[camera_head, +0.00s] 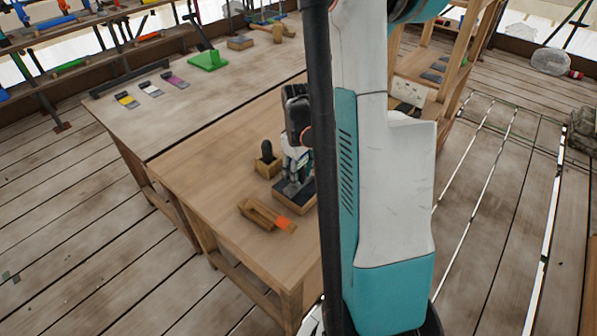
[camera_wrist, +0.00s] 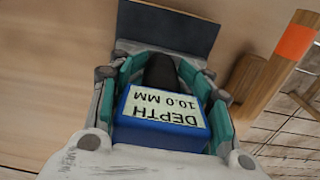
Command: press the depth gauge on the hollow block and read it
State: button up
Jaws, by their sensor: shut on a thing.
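The depth gauge (camera_wrist: 162,118) is a blue box with a black stem, held between my gripper's fingers (camera_wrist: 168,95) in the wrist view. Its pale display appears upside down and reads DEPTH 10.0 MM. A wooden block with a dark top (camera_head: 299,203), which seems to be the hollow block, sits on the table. My gripper (camera_head: 293,178) is pointed down right at this block in the head view. The block's dark face (camera_wrist: 170,32) also shows beyond the stem in the wrist view. The stem's tip and any contact with the block are hidden, and I cannot see the hollow.
A wooden holder with a dark rounded peg (camera_head: 267,158) stands just left of the block. A wooden piece with an orange end (camera_head: 262,214) lies in front. The table's (camera_head: 205,190) left part is clear. Sample cards (camera_head: 150,89) and a green object (camera_head: 208,60) lie farther back.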

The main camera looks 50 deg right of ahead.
dwell(0.4)
jog(key=shift+r+p, duration=1.75)
jog(key=shift+r, duration=0.75)
jog(key=shift+f, duration=0.2)
jog(key=shift+f+b, duration=2.05)
jog(key=shift+f, duration=0.15)
jog(key=o, duration=1.3)
jog(key=shift+o, duration=0.2)
jog(key=shift+r, duration=0.1)
